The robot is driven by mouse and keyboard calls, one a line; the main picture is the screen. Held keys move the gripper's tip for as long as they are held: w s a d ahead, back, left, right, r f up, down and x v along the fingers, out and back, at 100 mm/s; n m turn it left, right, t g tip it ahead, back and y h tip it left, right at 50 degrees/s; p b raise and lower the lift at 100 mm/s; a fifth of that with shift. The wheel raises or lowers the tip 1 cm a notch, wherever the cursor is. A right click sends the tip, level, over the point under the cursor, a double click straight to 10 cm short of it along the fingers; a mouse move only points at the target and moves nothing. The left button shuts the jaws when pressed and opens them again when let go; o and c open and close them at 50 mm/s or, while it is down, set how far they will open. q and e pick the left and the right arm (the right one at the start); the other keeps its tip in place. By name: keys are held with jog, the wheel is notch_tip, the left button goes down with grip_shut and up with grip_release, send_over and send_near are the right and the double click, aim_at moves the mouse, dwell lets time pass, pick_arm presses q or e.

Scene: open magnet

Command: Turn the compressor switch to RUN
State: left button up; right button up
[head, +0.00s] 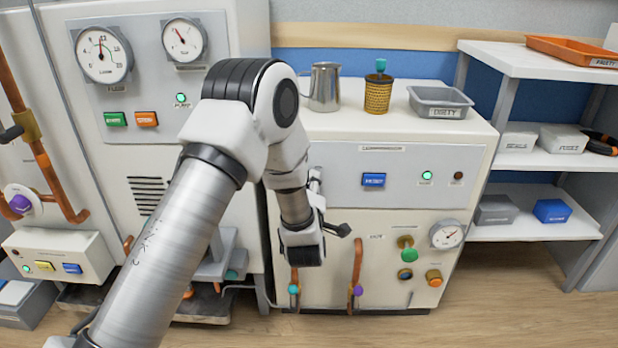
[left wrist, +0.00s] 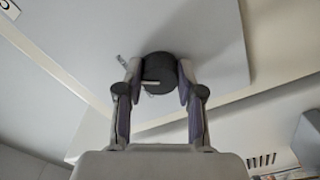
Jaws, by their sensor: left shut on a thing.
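The compressor panel (head: 340,168) is on the front of the white cabinet, with a blue button (head: 373,180), a lit green lamp (head: 427,175) and a dark lamp. The round black switch knob (left wrist: 168,64) shows in the left wrist view, with a short pale mark on its face. My left gripper (left wrist: 159,76) has a finger on each side of this knob and is shut on it. In the head view my left arm hides the knob, and the fingertips are not clear. Small labels beside the knob are unreadable, so I cannot tell its setting. My right gripper is not in view.
On the cabinet top stand a metal jug (head: 325,88), a brass mesh cylinder (head: 378,95) and a grey tray (head: 440,101). Valves and a gauge (head: 446,234) are low on the front. Shelves (head: 530,163) stand at right; the floor (head: 490,310) in front is clear.

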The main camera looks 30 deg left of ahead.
pick_arm(q)
jog(key=shift+m+p, duration=0.45)
jog(key=shift+m, duration=0.35)
jog(key=o, duration=1.2)
jog(key=shift+c, duration=0.2)
jog(key=v, duration=1.2)
jog(key=shift+s+f, duration=0.1)
